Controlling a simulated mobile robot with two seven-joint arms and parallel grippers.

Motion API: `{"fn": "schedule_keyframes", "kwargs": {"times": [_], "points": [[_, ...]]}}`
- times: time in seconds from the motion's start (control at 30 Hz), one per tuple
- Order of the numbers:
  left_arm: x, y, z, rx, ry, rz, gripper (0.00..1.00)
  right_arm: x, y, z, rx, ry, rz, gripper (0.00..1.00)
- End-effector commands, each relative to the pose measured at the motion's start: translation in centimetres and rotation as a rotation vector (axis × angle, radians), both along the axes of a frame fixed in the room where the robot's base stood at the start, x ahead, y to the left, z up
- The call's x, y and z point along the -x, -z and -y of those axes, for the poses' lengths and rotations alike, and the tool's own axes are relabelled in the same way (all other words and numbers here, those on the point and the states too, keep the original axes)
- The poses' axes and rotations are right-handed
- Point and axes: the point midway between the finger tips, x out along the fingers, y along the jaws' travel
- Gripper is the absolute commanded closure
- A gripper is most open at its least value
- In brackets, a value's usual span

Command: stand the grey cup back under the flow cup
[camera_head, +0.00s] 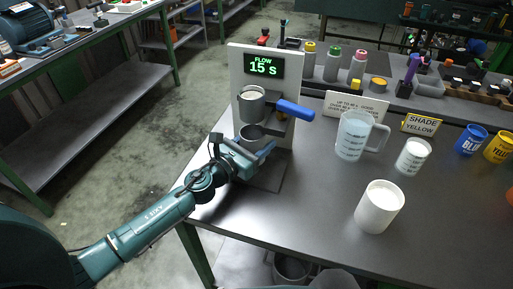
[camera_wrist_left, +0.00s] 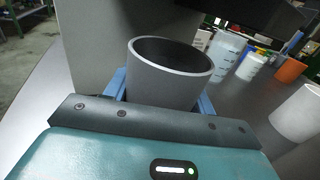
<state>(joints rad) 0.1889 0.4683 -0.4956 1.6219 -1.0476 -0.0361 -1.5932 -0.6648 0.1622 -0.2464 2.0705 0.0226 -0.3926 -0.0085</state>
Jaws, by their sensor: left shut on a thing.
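The grey cup (camera_wrist_left: 165,85) is upright between the blue fingers of my left gripper (camera_wrist_left: 160,92), which is shut on it. In the head view the grey cup (camera_head: 251,132) shows just below the flow cup (camera_head: 251,103), partly hidden by my left gripper (camera_head: 254,150). The flow cup holds a pale liquid and sits on the stand (camera_head: 236,75), with a blue handle (camera_head: 295,110) to its right. The stand's display reads FLOW 15 s. Whether the grey cup touches the stand's base cannot be told. My right gripper is not in view.
A clear jug (camera_head: 353,135), a small measuring cup (camera_head: 412,157) and a white cup (camera_head: 378,207) stand right of the stand. Blue (camera_head: 471,140) and yellow (camera_head: 499,147) cups stand farther right. A sign stands behind the jug. The front middle of the table is clear.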

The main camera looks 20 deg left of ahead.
Motion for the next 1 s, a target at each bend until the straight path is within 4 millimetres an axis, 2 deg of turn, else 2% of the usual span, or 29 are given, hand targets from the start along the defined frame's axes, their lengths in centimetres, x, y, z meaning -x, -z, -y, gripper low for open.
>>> {"fn": "schedule_keyframes", "kwargs": {"times": [0.03,0.1,0.27,0.53,0.57,0.8,1.0], "points": [[0.1,1.5,0.0,0.005,-0.002,-0.004,0.72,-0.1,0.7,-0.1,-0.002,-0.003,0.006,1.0],[0.0,2.1,0.0,0.003,-0.002,-0.003,0.72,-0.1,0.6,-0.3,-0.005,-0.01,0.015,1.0],[0.1,2.2,-0.1,-0.002,-0.001,0.001,0.72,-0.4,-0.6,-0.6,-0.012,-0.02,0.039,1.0],[0.1,2.6,-0.1,-0.001,-0.001,0.0,0.72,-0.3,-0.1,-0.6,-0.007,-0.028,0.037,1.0],[0.1,2.5,-0.1,-0.001,-0.001,0.0,0.43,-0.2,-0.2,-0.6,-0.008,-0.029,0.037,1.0],[0.1,2.4,-0.1,-0.001,-0.001,0.0,0.24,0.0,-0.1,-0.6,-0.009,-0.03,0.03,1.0],[0.1,2.4,-0.1,-0.001,-0.001,0.0,0.23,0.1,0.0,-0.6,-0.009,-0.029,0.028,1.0]]}}
